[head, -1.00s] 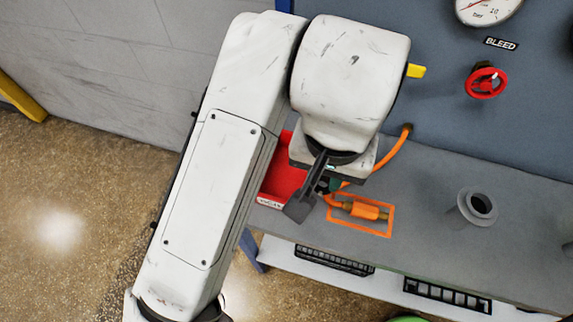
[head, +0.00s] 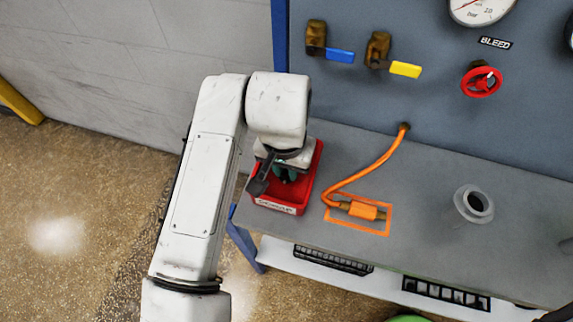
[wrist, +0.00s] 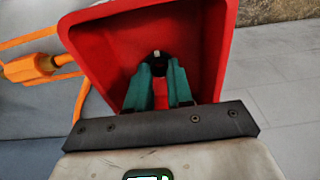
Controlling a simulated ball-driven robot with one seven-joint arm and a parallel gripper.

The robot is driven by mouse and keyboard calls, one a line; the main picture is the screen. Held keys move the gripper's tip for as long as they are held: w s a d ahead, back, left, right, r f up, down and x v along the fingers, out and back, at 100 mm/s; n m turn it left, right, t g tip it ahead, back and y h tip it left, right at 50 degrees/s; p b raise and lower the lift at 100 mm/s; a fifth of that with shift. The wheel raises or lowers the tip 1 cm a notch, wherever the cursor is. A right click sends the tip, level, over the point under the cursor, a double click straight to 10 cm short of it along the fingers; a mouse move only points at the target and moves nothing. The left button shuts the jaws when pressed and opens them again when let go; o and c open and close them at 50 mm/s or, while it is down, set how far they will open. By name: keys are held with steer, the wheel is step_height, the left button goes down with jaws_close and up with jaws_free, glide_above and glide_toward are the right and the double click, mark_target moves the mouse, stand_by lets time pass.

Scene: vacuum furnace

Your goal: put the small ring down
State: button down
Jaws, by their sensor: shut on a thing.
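My gripper (head: 284,174) is over the red bin (head: 312,172) at the left end of the bench. In the wrist view its green fingers (wrist: 158,78) point down into the bin's hollow. They are shut on the small ring (wrist: 156,56), of which only a small dark and pale bit shows between the fingertips. The fingers hide the rest of it. I cannot tell whether the ring touches the bin floor.
An orange cable ends in an orange connector (head: 362,210) inside an orange outline, right of the bin. A grey flanged port (head: 474,204) stands further right. Behind are a blue-handled valve (head: 338,55), a yellow-handled valve (head: 404,68) and a red knob (head: 482,80).

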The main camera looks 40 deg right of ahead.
mark_target(285, 181)
steer(key=shift+f, duration=0.2)
steer(key=c, duration=1)
jaws_free()
steer(key=shift+r, duration=0.1)
step_height(285, 181, up, 12)
steer(key=a, duration=0.1)
steer(key=shift+s+p, duration=0.3)
steer(key=shift+s, duration=0.1)
steer(key=shift+r, duration=0.15)
